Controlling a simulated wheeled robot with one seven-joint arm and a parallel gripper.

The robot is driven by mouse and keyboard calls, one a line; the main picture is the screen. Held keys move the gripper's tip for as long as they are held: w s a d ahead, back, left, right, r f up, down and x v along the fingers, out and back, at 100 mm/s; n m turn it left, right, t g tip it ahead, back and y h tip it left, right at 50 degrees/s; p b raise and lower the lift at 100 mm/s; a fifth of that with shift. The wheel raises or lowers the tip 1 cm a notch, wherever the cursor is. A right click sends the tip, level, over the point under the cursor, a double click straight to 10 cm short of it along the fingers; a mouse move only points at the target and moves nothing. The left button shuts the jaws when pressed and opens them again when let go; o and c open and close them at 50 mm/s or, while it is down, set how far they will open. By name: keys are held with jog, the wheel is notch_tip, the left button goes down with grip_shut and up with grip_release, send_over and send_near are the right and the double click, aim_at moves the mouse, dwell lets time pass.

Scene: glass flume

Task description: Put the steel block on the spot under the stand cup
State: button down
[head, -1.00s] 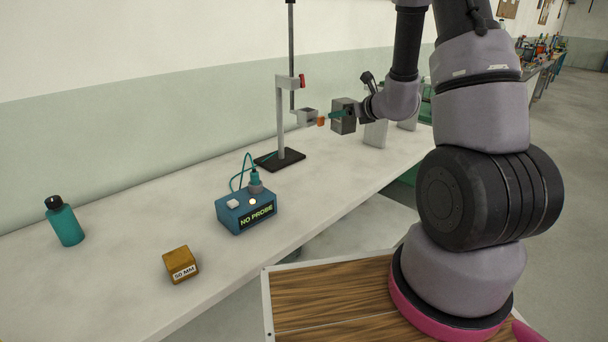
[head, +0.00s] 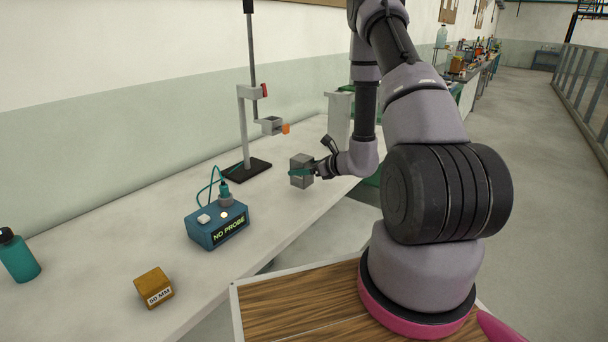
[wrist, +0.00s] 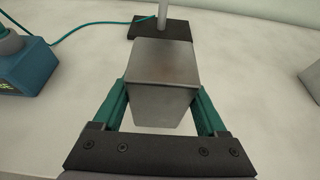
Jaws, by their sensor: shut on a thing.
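The grey steel block (head: 301,167) is between the green fingers of my gripper (head: 307,172). In the wrist view my gripper (wrist: 162,112) is shut on the steel block (wrist: 163,75), a finger on either side. In the head view the block shows at bench level, in front and to the right of the stand's black base (head: 246,171); I cannot tell whether it touches the bench. The stand cup (head: 270,125), grey with an orange part, is on the stand's arm, above and left of the block in the picture. I cannot make out the spot under it.
A blue box reading "NO PROBE" (head: 217,226) with a teal cable sits left of the stand. A wooden 50 MM block (head: 153,287) and a teal bottle (head: 18,256) are farther left on the bench (head: 110,240). A grey upright piece (head: 339,115) stands behind my gripper.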

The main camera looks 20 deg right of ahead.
jog(key=w+a, duration=0.2)
jog(key=w, duration=0.1)
jog(key=w+a, duration=0.3)
jog(key=w, duration=0.1)
jog(key=w+a, duration=0.2)
jog(key=w, duration=0.2)
jog(key=shift+a, duration=0.4)
jog(key=shift+s+d+f, duration=0.1)
jog(key=shift+s+f, duration=0.05)
jog(key=shift+f, duration=1.5)
jog(key=shift+f, duration=0.15)
grip_release()
jog(key=shift+f, duration=0.1)
jog(key=shift+s+d+r, duration=0.1)
jog(key=shift+s+r, duration=0.05)
jog(key=shift+r, duration=0.05)
jog(key=v, duration=1.1)
jog(key=shift+s+d+r, duration=0.15)
jog(key=shift+s+r, duration=0.05)
jog(key=shift+s, duration=0.1)
